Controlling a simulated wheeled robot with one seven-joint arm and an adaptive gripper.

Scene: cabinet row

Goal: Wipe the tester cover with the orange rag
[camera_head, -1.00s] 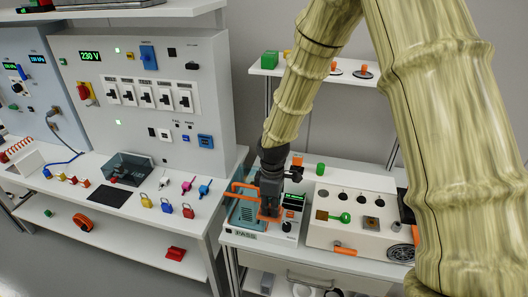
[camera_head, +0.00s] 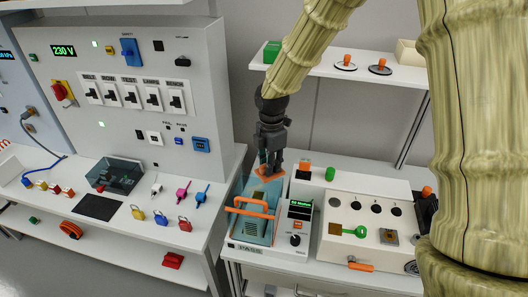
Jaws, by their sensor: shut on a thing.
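The tester (camera_head: 297,224) stands on the right-hand bench, with a small green display, a black knob and a PASS label at its front. Its cover (camera_head: 258,230) is a see-through blue-teal lid with an orange handle (camera_head: 250,208) across it. My gripper (camera_head: 270,162) points down over the back end of the cover, shut on the orange rag (camera_head: 269,172). The rag is small and flat under the fingertips. I cannot tell whether it touches the cover. My gripper hides part of the cover's back edge.
A white panel box (camera_head: 372,222) with sockets, a green key-like piece and an orange handle stands right of the tester. A shelf (camera_head: 345,72) runs behind my arm. Switch panels (camera_head: 125,95) and several padlocks (camera_head: 160,217) are on the left bench.

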